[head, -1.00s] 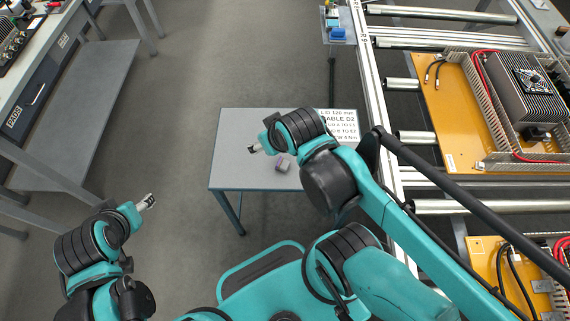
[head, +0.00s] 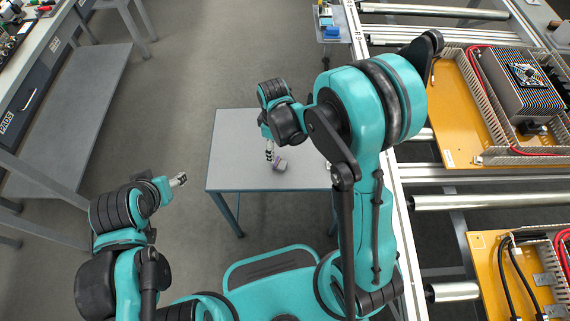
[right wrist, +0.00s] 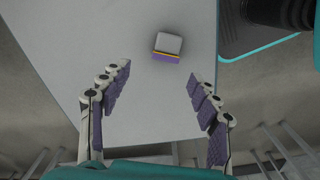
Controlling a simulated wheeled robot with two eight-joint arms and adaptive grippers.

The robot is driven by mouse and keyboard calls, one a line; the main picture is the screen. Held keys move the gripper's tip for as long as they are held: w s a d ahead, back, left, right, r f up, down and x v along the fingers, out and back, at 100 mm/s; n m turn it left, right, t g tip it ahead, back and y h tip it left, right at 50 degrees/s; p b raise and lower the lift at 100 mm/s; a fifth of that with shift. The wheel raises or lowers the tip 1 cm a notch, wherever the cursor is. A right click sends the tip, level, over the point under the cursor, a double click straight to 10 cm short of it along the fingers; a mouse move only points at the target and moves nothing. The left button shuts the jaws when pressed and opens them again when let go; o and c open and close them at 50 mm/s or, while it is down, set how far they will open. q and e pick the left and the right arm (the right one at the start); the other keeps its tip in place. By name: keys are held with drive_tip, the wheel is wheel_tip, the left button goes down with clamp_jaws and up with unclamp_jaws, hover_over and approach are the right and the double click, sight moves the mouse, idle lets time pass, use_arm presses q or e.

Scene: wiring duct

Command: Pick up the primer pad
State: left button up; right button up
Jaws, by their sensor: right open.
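The primer pad (right wrist: 168,45) is a small block with a grey-white top, a thin yellow band and a purple base. It lies on the small grey table, and in the head view it shows as a small greyish-purple block (head: 280,165). My right gripper (right wrist: 155,85) is open and empty, with its purple-padded fingers spread on either side below the pad in the right wrist view. In the head view the right gripper (head: 270,154) is just up and left of the pad. My left gripper (head: 180,179) is out to the left, away from the table; its jaw state is too small to tell.
A roller conveyor with orange panels (head: 440,110) runs along the right. A workbench (head: 30,55) stands at the left. Open floor lies between.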

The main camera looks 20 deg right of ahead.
sight(277, 161)
drive_tip(key=f+b, duration=0.1)
drive_tip(key=f, duration=0.1)
drive_tip(key=f+b, duration=0.1)
drive_tip(key=f, duration=0.2)
drive_tip(key=s+f+b, duration=0.1)
drive_tip(key=f, duration=0.1)
drive_tip(key=shift+a+f+b, duration=0.1)
drive_tip(key=shift+f+b, duration=0.2)
drive_tip(key=shift+b, duration=0.05)
drive_tip(key=shift+r, duration=0.1)
drive_tip(key=shift+c, duration=0.6)
drive_tip(key=c, duration=1)
